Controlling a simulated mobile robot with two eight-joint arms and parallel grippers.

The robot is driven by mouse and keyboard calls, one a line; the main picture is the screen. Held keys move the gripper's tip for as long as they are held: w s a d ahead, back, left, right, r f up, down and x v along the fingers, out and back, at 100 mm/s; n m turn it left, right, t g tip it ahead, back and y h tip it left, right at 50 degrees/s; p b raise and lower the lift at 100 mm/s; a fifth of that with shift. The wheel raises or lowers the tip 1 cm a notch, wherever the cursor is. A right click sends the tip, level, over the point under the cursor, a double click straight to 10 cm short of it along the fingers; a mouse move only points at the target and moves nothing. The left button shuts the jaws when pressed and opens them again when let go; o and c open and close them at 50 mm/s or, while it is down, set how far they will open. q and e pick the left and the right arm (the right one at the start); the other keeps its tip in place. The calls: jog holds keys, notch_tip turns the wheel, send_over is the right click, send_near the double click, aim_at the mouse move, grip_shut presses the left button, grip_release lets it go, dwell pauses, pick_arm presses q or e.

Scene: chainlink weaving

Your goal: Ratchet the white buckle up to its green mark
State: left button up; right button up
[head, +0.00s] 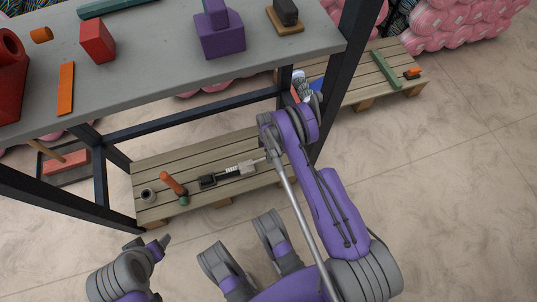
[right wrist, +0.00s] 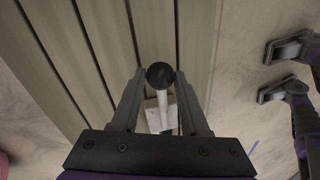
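The white buckle (head: 246,167) sits on a black strap (head: 228,172) on the low slatted pallet, with a black block (head: 208,181) at the strap's left end. My right gripper (head: 270,153) is at the buckle's right end. In the right wrist view, a white bar with a round black end (right wrist: 160,75) stands between the fingers of my right gripper (right wrist: 160,72). Narrow gaps show on both sides, so the fingers look open around it. I cannot make out the green mark. My left gripper (head: 150,241) is low at the left, away from the pallet; its opening is unclear.
On the pallet (head: 240,188) stand an orange-handled tool (head: 173,184) and a grey ring (head: 148,195). The grey table (head: 150,85) overhangs the pallet, its dark legs close to my right arm. Another pallet (head: 355,90) lies to the right. The floor in front is open.

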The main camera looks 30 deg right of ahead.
grip_shut()
dwell(1.0)
